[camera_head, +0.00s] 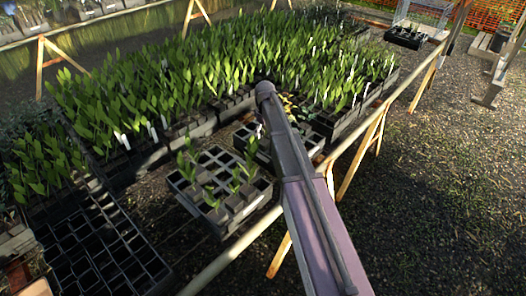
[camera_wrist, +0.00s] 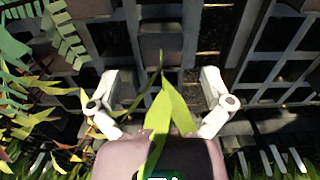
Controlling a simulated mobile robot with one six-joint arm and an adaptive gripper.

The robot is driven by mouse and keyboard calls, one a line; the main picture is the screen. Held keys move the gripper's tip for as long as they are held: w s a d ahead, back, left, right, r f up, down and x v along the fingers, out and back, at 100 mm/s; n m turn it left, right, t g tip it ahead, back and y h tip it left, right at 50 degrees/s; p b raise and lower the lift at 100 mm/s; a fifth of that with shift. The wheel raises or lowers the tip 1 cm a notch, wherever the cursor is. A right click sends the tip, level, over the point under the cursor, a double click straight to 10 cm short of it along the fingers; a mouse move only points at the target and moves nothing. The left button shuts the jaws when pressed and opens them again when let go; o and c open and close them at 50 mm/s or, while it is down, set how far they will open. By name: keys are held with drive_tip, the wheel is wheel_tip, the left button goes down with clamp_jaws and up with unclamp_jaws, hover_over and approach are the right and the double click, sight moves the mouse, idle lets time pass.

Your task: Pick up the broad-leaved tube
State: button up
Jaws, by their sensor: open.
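In the wrist view, my gripper (camera_wrist: 164,92) is open, with one pale finger on each side of a plant with broad, bright green leaves (camera_wrist: 168,112). The leaves rise toward the camera and overlap the gripper body. A dark grey square tube (camera_wrist: 162,52) shows just beyond the leaves, between the fingers; I cannot tell whether the leaves grow from it. No finger visibly touches a tube. In the head view, my arm reaches over a small tray behind the front tray, and my gripper is hidden.
In the wrist view, yellow-green leaves (camera_wrist: 35,115) and fern-like fronds (camera_wrist: 62,38) crowd the left. The head view shows a front tray (camera_head: 207,160) with several leafy tubes, an empty black tray (camera_head: 105,245), dense seedlings (camera_head: 200,75) behind and a wooden-legged bench rail (camera_head: 235,250).

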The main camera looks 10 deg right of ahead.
sight(264, 140)
drive_tip(key=shift+f, duration=0.15)
drive_tip(key=f+b, duration=0.1)
drive_tip(key=b, duration=0.1)
drive_tip(key=f+b, duration=0.1)
drive_tip(key=f, duration=0.1)
drive_tip(key=shift+w+a+f+b, duration=0.15)
drive_tip(key=shift+a+f+b, duration=0.05)
drive_tip(key=shift+b, duration=0.15)
drive_tip(key=shift+f+b, duration=0.75)
drive_tip(key=shift+f, duration=0.05)
drive_tip(key=c, duration=1.3)
drive_tip(key=shift+r, duration=0.2)
wheel_tip(264, 140, up, 18)
drive_tip(key=p, duration=1.8)
drive_tip(key=shift+f, duration=0.15)
